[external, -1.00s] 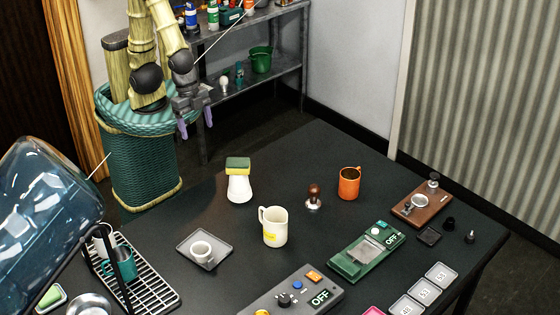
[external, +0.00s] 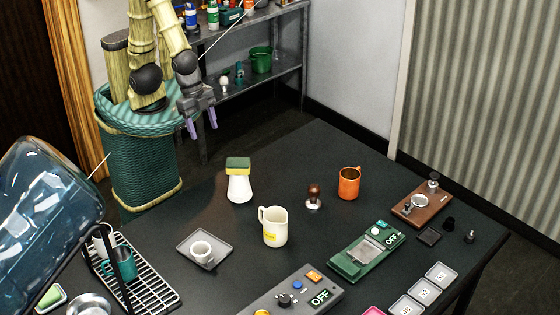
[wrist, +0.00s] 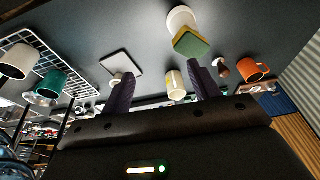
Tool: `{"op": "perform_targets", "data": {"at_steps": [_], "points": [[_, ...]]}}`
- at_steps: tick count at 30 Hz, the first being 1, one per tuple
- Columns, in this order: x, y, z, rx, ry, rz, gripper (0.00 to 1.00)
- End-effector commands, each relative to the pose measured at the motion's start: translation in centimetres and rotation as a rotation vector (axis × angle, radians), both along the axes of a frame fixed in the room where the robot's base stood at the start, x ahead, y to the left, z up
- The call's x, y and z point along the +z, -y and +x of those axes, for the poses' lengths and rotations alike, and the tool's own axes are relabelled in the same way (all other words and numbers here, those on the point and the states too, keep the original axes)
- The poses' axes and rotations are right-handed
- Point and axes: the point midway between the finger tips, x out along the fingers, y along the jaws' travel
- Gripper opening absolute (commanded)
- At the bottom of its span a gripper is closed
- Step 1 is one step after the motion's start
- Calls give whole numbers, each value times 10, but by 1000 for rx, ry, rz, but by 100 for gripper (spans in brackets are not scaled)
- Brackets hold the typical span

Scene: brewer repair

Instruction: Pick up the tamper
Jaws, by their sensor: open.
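The tamper (external: 314,198) has a brown knob handle and a metal base. It stands upright on the black table, left of the orange mug, and also shows small in the wrist view (wrist: 222,70), right of my right finger. My gripper (external: 204,132) is open and empty, with its purple fingers pointing down beyond the table's far left side, well away from the tamper. Its two dark purple fingers also show apart in the wrist view (wrist: 160,90).
An orange mug (external: 349,183) stands right of the tamper. A cream pitcher (external: 274,227) and a white holder with a sponge (external: 239,183) stand left of it. A green scale (external: 345,262) lies in front. Bare table surrounds the tamper.

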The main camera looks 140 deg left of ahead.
Motion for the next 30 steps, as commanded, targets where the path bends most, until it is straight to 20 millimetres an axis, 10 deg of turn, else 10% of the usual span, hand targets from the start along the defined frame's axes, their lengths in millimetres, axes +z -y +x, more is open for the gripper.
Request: {"op": "perform_targets", "data": {"at_steps": [9,16,23,30], "points": [[2,-103,164,-48,423,142,61],[2,-179,252,-198,715,165,61],[-28,-241,277,-416,889,74,61],[-93,-295,235,-655,916,-147,61]]}}
